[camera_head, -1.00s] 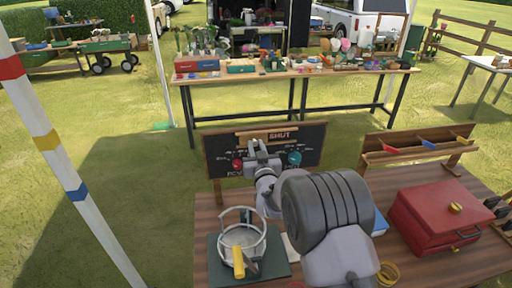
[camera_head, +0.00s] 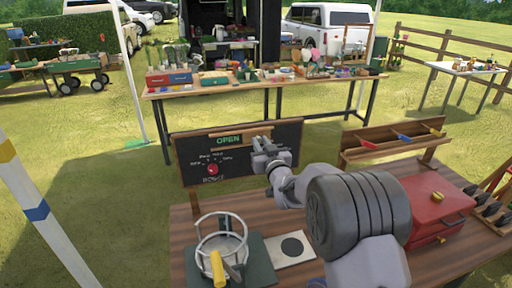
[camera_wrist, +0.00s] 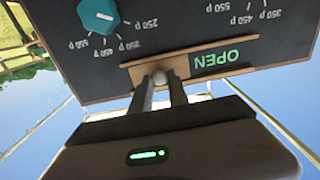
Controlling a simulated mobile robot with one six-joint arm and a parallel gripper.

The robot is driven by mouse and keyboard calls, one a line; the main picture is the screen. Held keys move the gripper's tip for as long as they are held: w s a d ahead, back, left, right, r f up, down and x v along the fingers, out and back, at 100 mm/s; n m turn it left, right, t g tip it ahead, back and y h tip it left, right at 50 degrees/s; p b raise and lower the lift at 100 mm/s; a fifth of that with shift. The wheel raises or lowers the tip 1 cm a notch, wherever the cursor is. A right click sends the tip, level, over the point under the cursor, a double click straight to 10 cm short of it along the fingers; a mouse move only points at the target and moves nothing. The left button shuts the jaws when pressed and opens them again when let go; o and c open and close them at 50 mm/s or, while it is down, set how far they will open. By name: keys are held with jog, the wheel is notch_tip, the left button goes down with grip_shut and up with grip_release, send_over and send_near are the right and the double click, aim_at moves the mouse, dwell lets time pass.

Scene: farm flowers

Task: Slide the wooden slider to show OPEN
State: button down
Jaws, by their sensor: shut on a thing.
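A dark chalkboard sign (camera_head: 182,160) stands upright at the back of the near table. Green OPEN lettering (camera_head: 228,139) shows left of my gripper (camera_head: 262,147); in the wrist view the lettering (camera_wrist: 224,57) is upside down and fully clear. The wooden slider (camera_wrist: 146,71) sits in its wooden frame beside the lettering, at the picture's left in the wrist view. My gripper (camera_wrist: 160,84) is shut on its small pale knob (camera_wrist: 158,75). No SHUT lettering is visible. In the head view my gripper hides the knob.
A red dial (camera_head: 212,169) and a teal dial (camera_wrist: 98,15) sit on the board near the slider. A long table (camera_head: 215,88) is behind.

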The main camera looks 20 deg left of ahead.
jog(key=shift+d, duration=0.15)
jog(key=c, duration=1.3)
grip_release()
jog(key=shift+w+d, duration=0.1)
jog(key=shift+w, duration=0.05)
jog(key=p+v, duration=0.1)
jog(key=v, duration=1.6)
jog(key=shift+s, duration=0.3)
